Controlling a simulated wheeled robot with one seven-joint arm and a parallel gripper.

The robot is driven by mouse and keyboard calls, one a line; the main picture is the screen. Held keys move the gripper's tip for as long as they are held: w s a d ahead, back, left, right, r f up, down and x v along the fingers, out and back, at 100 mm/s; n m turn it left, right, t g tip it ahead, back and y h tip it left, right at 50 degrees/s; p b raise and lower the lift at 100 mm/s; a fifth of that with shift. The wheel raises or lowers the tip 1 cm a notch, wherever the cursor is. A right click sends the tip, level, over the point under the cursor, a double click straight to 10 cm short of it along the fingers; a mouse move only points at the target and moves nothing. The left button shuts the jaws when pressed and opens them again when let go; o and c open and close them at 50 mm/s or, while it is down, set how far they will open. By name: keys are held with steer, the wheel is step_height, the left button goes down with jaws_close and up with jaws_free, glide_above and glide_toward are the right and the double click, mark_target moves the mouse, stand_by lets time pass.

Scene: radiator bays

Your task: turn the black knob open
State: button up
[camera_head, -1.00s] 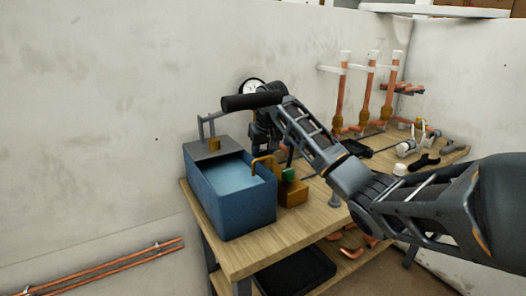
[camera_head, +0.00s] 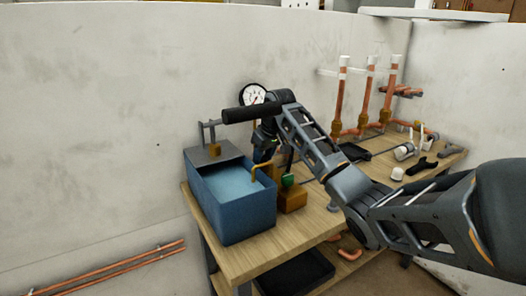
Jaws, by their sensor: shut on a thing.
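A blue open tank (camera_head: 232,205) of light-blue liquid stands at the bench's near left end, with a grey plate (camera_head: 213,154) at its back. A brass block (camera_head: 292,199) with a green part (camera_head: 288,181) sits against its right side. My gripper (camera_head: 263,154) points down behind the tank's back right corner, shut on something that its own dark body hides. I cannot make out the black knob; it may be behind my gripper. A bent brass pipe (camera_head: 263,165) hooks over the tank's rim. A round white gauge (camera_head: 254,95) shows just behind my wrist.
The wooden bench (camera_head: 262,255) carries upright copper pipes (camera_head: 341,100), a black tray (camera_head: 354,152) and white fittings (camera_head: 404,151) to the right. A pale wall (camera_head: 110,110) stands close behind. Copper pipes (camera_head: 120,268) run along the lower left wall.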

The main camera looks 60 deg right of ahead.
steer(key=n+p, duration=0.1)
steer(key=n+y+p, duration=0.1)
steer(key=n, duration=0.1)
steer(key=shift+d+r+n+t, duration=0.1)
steer(key=shift+d+n+t, duration=0.05)
steer(key=shift+n+t, duration=0.15)
steer(key=n+y, duration=0.1)
steer(key=n, duration=0.2)
steer(key=shift+d+n+y+p, duration=0.1)
steer(key=shift+n+y+p, duration=0.2)
steer(key=shift+y, duration=0.1)
steer(key=n, duration=0.2)
steer(key=n+y+b, duration=0.1)
steer(key=n, duration=0.1)
steer(key=shift+d+f+y, duration=0.15)
steer(key=shift+f+y, duration=0.05)
steer(key=shift+y, duration=0.1)
steer(key=shift+w+r+n+g+y+b, duration=0.1)
steer(key=shift+n+g+y+b, duration=0.5)
steer(key=shift+n, duration=1.1)
steer(key=o, duration=1.1)
steer(key=shift+c, duration=0.2)
steer(key=shift+d, duration=0.1)
